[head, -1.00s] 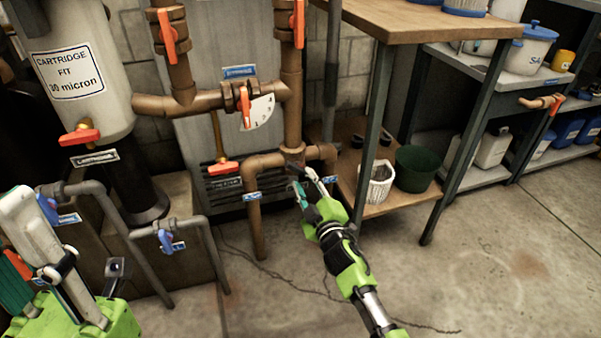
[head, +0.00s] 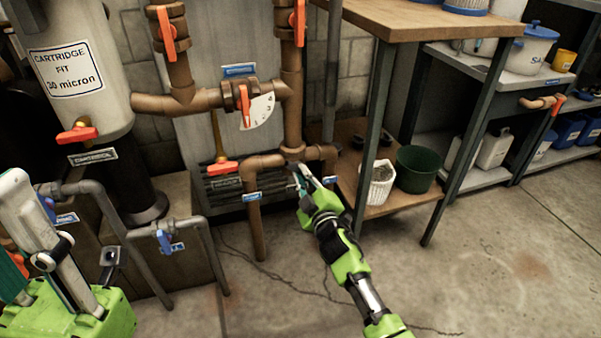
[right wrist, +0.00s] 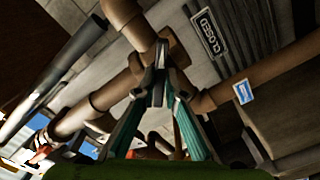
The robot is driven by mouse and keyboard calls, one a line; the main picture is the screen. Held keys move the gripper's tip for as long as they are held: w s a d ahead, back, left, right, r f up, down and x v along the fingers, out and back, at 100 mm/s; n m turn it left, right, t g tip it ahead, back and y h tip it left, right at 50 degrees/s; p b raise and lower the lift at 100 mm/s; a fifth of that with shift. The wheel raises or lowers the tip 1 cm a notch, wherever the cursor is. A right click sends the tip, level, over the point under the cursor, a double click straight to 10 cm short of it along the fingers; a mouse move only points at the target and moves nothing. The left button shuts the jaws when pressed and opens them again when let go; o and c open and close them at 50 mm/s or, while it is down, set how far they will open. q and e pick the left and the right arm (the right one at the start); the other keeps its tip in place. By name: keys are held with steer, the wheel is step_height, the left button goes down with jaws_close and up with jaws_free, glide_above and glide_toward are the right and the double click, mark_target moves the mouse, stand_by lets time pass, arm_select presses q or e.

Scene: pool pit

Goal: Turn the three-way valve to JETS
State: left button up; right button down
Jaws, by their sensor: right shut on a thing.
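The brown three-way valve (head: 293,152) sits low on the vertical pipe, where branches run left and right and turn down. Each branch has a small blue label (head: 251,196), too small to read. My right gripper (head: 302,176) reaches the valve from below and in front. In the right wrist view, its teal-padded fingers (right wrist: 158,85) come together on the narrow valve handle (right wrist: 159,58) just under the pipe joint. The fingers hide much of the handle. My left gripper (head: 55,265) appears at the lower left, partly cut off; its finger opening is unclear.
The floor in front is clear.

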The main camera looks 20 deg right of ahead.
steer(key=n, duration=0.8)
steer(key=c, duration=2)
jaws_free()
steer(key=shift+s+d+p, duration=0.1)
steer(key=shift+s+p, duration=0.6)
steer(key=shift+s, duration=2.8)
